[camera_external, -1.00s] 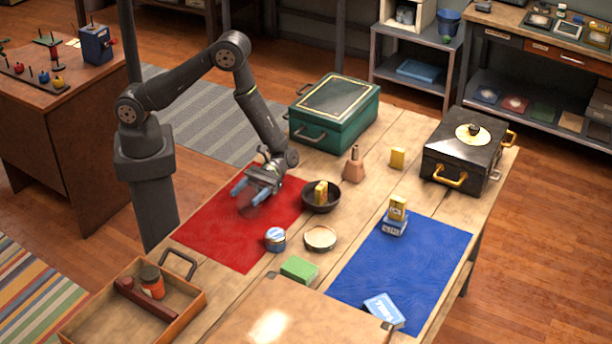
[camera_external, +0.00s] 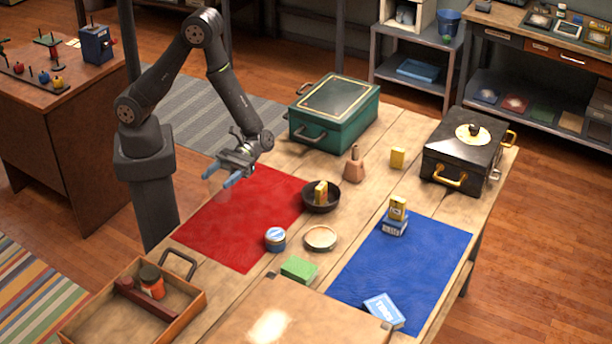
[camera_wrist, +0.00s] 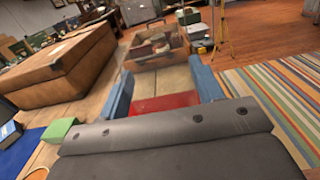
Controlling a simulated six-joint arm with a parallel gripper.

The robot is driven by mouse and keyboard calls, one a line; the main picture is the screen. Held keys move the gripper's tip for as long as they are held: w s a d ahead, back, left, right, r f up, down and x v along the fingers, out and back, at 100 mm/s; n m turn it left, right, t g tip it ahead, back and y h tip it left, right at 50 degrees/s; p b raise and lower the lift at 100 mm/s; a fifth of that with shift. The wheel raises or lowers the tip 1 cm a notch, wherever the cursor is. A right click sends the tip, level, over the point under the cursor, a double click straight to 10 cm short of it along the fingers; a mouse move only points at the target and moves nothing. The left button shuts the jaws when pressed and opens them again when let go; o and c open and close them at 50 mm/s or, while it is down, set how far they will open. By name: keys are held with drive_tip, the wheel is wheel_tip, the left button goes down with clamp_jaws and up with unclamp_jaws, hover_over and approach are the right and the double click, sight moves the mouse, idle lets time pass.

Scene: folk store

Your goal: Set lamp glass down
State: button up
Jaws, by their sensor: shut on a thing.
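My gripper (camera_external: 222,175) is held above the left edge of the red cloth (camera_external: 245,222), its blue fingers pointing left and down. It is shut on the lamp glass (camera_external: 218,190), a clear see-through shape that shows only faintly just below the fingertips. In the wrist view the blue fingers (camera_wrist: 161,82) stand apart with the near-invisible glass between them; its outline is hard to make out.
An open wooden tray (camera_external: 185,312) is in front. A green case (camera_external: 345,122) stands behind.

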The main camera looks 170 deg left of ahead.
drive_tip(key=w+d+n+t+y, duration=0.2)
drive_tip(key=w+d+y, duration=0.1)
drive_tip(key=w+d, duration=0.6)
drive_tip(key=w+d+n+t+y, duration=0.2)
drive_tip(key=w+d, duration=0.7)
drive_tip(key=d, duration=0.6)
drive_tip(key=shift+w+r+n+y, duration=0.15)
drive_tip(key=shift+r+n+y, duration=0.25)
drive_tip(key=shift+n+y, duration=0.65)
drive_tip(key=shift+r+m+y, duration=0.1)
drive_tip(key=shift+m+y, duration=0.15)
